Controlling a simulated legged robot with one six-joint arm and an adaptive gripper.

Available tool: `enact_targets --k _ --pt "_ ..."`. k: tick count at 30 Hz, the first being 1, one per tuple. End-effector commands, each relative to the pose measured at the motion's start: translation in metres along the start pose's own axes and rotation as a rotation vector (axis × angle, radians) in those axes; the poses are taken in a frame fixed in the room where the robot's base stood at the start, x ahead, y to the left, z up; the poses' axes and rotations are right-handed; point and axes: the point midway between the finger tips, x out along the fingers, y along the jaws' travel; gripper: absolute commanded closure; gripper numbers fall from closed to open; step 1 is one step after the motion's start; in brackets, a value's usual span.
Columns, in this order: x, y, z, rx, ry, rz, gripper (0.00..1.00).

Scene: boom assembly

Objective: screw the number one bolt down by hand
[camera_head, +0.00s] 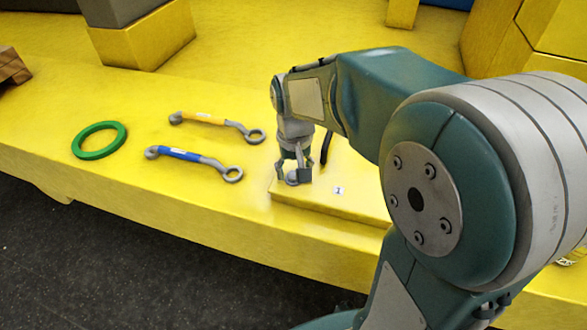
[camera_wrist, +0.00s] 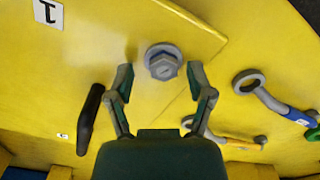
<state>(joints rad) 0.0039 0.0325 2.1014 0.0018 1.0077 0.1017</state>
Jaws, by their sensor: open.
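The number one bolt is a grey hex bolt (camera_wrist: 163,62) with a round flange, set in a raised yellow plate (camera_wrist: 105,45). A white label with a black 1 (camera_wrist: 47,12) lies on the plate; it also shows in the head view (camera_head: 339,190). My gripper (camera_wrist: 161,76) is open in the wrist view, with a fingertip on each side of the bolt and a gap on both sides. In the head view my gripper (camera_head: 294,178) points down at the plate's left end, and its fingers largely hide the bolt.
A blue-handled wrench (camera_head: 190,156) and a yellow-handled wrench (camera_head: 212,120) lie left of the plate. A green ring (camera_head: 99,141) lies farther left. A black handle (camera_wrist: 90,118) stands close beside one finger. The yellow table's front edge drops to a dark floor.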

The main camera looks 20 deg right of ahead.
Motion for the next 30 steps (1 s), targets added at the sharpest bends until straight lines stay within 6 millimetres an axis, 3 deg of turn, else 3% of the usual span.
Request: enact_targets --k 2,3,7,20,30 --pt "-0.0001 -0.0017 0.0002 -0.001 0.000 0.001 0.31" --pt "-0.0001 -0.0021 0.0002 -0.002 0.000 0.002 0.40" --pt "-0.0002 -0.0023 0.0003 -0.002 0.000 0.002 0.98" --pt "0.0004 -0.0025 0.0009 0.030 -0.003 0.001 1.00" --pt "0.0007 -0.0022 0.0013 0.238 -0.004 0.002 1.00"
